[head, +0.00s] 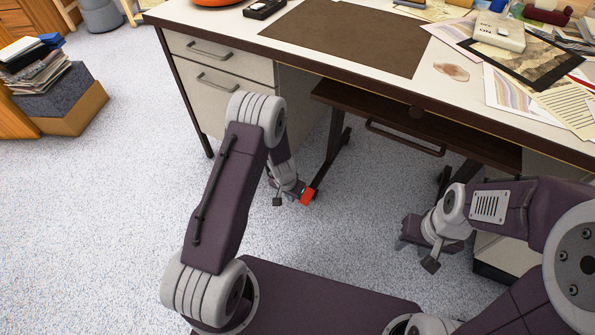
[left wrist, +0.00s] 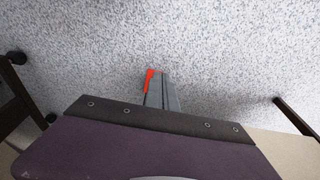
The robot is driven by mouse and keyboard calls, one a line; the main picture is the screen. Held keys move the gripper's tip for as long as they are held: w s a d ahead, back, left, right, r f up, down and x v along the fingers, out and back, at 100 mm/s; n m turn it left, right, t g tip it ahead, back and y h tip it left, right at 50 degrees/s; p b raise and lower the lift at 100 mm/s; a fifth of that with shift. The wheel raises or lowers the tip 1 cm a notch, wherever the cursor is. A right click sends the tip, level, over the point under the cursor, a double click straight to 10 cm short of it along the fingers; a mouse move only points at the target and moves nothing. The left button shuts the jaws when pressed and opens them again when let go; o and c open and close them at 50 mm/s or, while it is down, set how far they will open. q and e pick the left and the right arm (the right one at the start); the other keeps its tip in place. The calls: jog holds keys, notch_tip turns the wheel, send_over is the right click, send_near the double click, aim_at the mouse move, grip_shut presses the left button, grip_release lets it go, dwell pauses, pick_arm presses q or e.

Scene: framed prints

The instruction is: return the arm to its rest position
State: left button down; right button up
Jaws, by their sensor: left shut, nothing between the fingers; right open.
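My left arm rises from the lower left of the head view, bends at its elbow and reaches down in front of the desk. My left gripper (head: 301,191) hangs above the floor by the desk's leg space, shut and empty. A red patch shows at its tip. In the left wrist view the closed grey fingers (left wrist: 160,88) with the red patch stand out past my purple wrist, over bare carpet. My right arm is folded at the right. My right gripper (head: 408,237) is open and points left, with nothing seen in it.
A white desk (head: 330,52) with a brown mat (head: 350,35) and papers stands ahead. Its dark pull-out shelf (head: 420,125) is close to my left gripper. A carton with books (head: 62,95) stands at far left. The carpet (head: 110,220) at left is clear.

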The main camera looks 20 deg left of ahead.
pick_arm(q)
notch_tip(320, 180, up, 25)
jog(key=w+d+m+t+p, duration=0.1)
jog(key=w+t+p, duration=0.2)
jog(key=p, duration=0.3)
jog(key=s+r+g+p, duration=0.1)
jog(key=s+r+p, duration=0.1)
jog(key=s+r, duration=0.65)
jog(key=s+a+f+n+g, duration=0.1)
jog(key=s+f+n+g, duration=0.3)
jog(key=s, duration=0.8)
notch_tip(320, 180, up, 37)
jog(key=t+p, duration=0.1)
jog(key=p, duration=3.7)
jog(key=shift+w+a+r, duration=0.15)
jog(key=shift+w, duration=0.2)
